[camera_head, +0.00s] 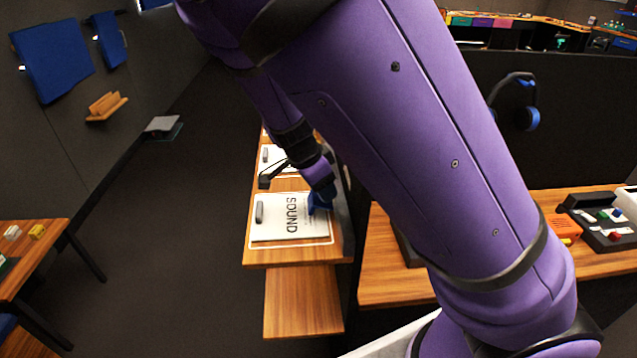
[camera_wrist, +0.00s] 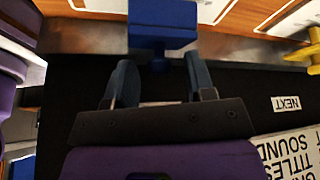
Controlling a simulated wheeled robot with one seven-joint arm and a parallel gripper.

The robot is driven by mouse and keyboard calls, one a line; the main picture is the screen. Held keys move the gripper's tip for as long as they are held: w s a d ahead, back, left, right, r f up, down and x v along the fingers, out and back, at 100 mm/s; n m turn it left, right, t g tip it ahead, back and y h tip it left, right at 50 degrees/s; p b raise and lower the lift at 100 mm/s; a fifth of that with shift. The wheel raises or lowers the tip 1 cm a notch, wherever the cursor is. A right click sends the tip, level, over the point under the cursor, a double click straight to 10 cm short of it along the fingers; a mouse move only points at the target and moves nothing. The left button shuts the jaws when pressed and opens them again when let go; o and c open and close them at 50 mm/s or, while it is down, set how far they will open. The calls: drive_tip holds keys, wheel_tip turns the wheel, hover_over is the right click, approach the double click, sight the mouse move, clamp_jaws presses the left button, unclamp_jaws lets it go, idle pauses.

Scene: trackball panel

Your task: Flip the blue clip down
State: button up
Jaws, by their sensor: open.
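The blue clip (camera_wrist: 162,22) is a blocky blue piece at the top middle of the wrist view, at the edge of a wooden shelf. A narrower lower part of it hangs toward the gap between my fingers. My gripper (camera_wrist: 159,64) is open, with one finger on each side of that gap. I cannot tell whether either finger touches the clip. In the head view my gripper (camera_head: 318,200) is small, at the right edge of the SOUND sheet (camera_head: 275,226). There I cannot clearly separate the fingers from the blue clip.
A yellow clip (camera_wrist: 304,55) is at the right of the wrist view. In the head view a wooden bench (camera_head: 303,300) is in front, another table (camera_head: 395,285) to the right, and open floor (camera_head: 190,240) to the left.

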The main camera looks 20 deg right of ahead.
drive_tip(key=shift+c, duration=0.3)
drive_tip(key=c, duration=0.9)
drive_tip(key=shift+o, duration=0.2)
drive_tip(key=shift+w+a+f+g+h, duration=0.15)
drive_tip(key=shift+a+f+g+h, duration=0.2)
drive_tip(key=shift+h, duration=0.6)
drive_tip(key=shift+w+a+f+g+h, duration=0.1)
drive_tip(key=shift+a+f+g+h, duration=0.25)
drive_tip(key=shift+h, duration=0.6)
drive_tip(key=shift+a+r, duration=0.1)
drive_tip(key=o, duration=0.9)
drive_tip(key=v, duration=1)
drive_tip(key=shift+a+r, duration=0.25)
drive_tip(key=shift+a, duration=0.05)
